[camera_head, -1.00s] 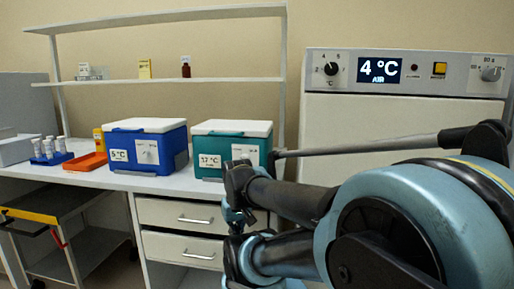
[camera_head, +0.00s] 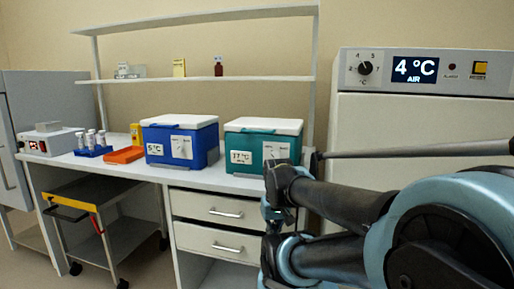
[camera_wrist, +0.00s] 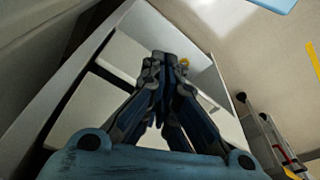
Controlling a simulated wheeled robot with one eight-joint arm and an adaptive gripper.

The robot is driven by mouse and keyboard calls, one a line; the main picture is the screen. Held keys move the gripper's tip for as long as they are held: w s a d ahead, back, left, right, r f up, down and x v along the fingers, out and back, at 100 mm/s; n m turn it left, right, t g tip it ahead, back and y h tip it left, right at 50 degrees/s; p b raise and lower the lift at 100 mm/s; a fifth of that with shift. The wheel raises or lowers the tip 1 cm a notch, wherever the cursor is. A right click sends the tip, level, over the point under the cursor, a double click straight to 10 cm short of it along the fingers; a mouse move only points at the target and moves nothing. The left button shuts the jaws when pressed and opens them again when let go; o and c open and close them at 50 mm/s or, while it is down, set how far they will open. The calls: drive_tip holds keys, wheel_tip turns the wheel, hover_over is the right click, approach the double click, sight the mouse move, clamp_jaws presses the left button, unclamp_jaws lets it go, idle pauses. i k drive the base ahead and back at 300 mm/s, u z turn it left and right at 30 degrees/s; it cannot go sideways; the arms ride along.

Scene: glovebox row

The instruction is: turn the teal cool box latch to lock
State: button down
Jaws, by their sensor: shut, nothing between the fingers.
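The teal cool box (camera_head: 240,151) with a white lid stands on the bench, showing a 17 °C label. Its white latch plate (camera_head: 277,150) is on the front, partly behind my arm; how the latch is turned is too small to tell. My gripper shows in the wrist view (camera_wrist: 166,62), fingers together, empty and clear of the cool box. In the head view my arm's dark wrist links stand in front of the box's lower right, and I cannot make out the fingertips there. The cool box cannot be made out in the wrist view.
A blue cool box (camera_head: 205,149) stands just left of the teal one. Left of it are an orange tray (camera_head: 125,155) and a tube rack (camera_head: 93,151). Drawers (camera_head: 212,242) are below; a trolley (camera_head: 130,249) stands at the left. A 4 °C cabinet (camera_head: 405,120) stands right.

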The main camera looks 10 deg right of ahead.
sight(275, 155)
drive_tip(key=k, duration=0.4)
drive_tip(key=z, duration=0.1)
drive_tip(key=i, duration=0.5)
drive_tip(key=u, duration=0.05)
drive_tip(key=k, duration=1.5)
drive_tip(key=u, duration=0.65)
drive_tip(key=i, duration=0.75)
drive_tip(key=u, duration=0.2)
